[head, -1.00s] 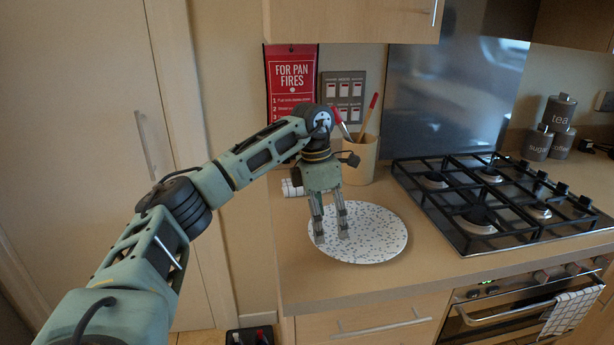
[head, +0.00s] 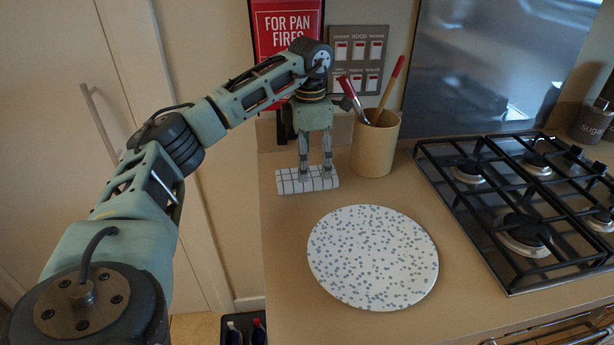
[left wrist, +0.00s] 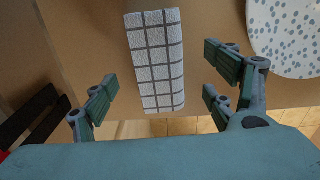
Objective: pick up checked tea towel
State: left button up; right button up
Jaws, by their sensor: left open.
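The checked tea towel (head: 289,183) is a folded white bundle with dark grid lines, lying on the counter near its left back part. My left gripper (head: 314,174) points down at the towel, open, its fingertips hiding part of it. In the left wrist view the towel (left wrist: 157,62) appears between the spread fingers of my left gripper (left wrist: 164,93), with gaps on both sides. I cannot tell whether the fingertips touch it. My right gripper is not in view.
A round speckled board (head: 373,257) lies in front of the towel. A utensil pot (head: 374,146) with red-handled tools stands close to the gripper's right. A gas hob (head: 520,200) is further right. The wall with a red fire-blanket pack (head: 286,30) is behind.

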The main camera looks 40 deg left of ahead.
pick_arm(q)
jog(key=f, duration=0.4)
jog(key=shift+s+a+f+p, duration=0.1)
jog(key=shift+a+f+p, duration=0.1)
jog(key=shift+f+p, duration=0.2)
jog(key=shift+f, duration=0.1)
jog(key=c, duration=1.3)
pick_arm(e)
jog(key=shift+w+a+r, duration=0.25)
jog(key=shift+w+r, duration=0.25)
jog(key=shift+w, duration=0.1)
